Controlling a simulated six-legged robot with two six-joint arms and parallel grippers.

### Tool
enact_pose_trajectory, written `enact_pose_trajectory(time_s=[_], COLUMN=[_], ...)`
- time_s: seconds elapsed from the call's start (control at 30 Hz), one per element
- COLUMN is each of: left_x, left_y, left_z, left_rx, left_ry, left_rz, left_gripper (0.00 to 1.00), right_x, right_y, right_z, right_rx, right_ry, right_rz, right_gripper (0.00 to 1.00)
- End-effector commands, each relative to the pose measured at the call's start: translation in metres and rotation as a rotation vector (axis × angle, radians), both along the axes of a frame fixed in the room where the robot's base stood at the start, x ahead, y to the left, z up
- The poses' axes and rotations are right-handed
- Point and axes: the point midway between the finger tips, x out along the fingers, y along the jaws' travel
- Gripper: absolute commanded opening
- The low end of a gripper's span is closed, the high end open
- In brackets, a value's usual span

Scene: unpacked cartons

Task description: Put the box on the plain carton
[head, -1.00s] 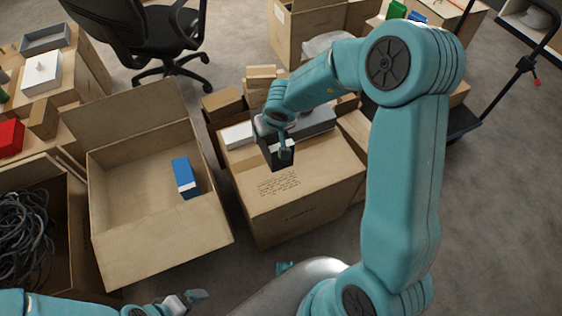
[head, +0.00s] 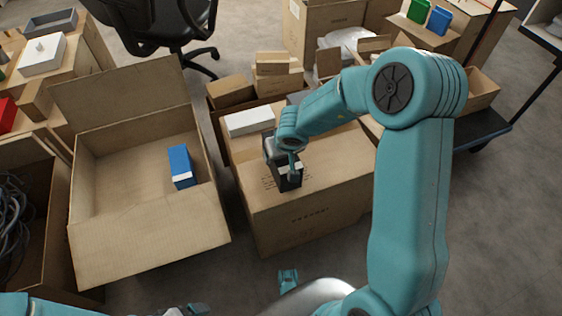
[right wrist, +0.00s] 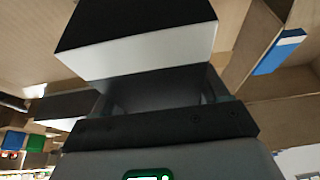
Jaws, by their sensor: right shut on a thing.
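My right gripper (head: 288,160) is shut on a black box (head: 287,181) with a white band. The box also shows in the right wrist view (right wrist: 145,45), with a dark face and a pale side. I hold it upright over the top of a closed tan carton (head: 330,175). Its lower end is at or just above that top; I cannot tell if it touches. The carton has printed lines on top, partly covered by the box, and a small print on its front. My left gripper (head: 197,309) is only partly in view at the bottom edge, its opening unclear.
A white box (head: 250,121) lies at the carton's back left. An open carton (head: 150,235) to the left holds a blue box (head: 181,166). Small cartons (head: 278,75) are stacked behind. A trolley (head: 485,128) stands at right. The top's front part is clear.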

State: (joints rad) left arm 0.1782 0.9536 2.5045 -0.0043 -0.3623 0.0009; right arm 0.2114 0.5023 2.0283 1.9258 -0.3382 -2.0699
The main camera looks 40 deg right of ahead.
Motion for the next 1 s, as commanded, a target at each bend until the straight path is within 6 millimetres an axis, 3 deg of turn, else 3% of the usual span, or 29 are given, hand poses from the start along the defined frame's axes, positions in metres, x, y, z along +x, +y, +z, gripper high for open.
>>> enact_pose_trajectory(time_s=[0.03,0.07,0.43,0.47,0.53,0.87,1.0], left_x=[0.001,0.001,0.002,0.002,0.002,0.001,0.000], left_y=[0.001,0.001,0.001,0.001,0.001,0.001,0.000], left_z=[-0.014,-0.015,-0.011,-0.011,-0.011,-0.011,0.009], left_rx=[0.000,0.000,0.002,0.002,0.002,0.001,0.000], left_ry=[-0.001,-0.001,-0.002,-0.002,-0.002,-0.002,0.000], left_rz=[0.003,0.005,0.005,0.005,0.005,0.005,0.000], left_gripper=[1.00,1.00,1.00,1.00,1.00,1.00,1.00], right_x=[0.001,0.000,0.000,0.000,0.000,0.000,-0.007], right_y=[0.000,0.000,0.000,0.000,0.000,0.000,0.001], right_z=[-0.014,-0.015,-0.014,-0.015,-0.015,-0.012,0.014], right_rx=[0.000,0.000,-0.001,0.000,-0.001,0.000,-0.001], right_ry=[-0.002,-0.002,-0.001,0.000,0.000,-0.001,-0.003], right_rz=[0.000,0.000,0.001,0.000,0.000,0.000,0.001], right_gripper=[0.24,0.24,0.24,0.77,0.99,0.99,0.99])
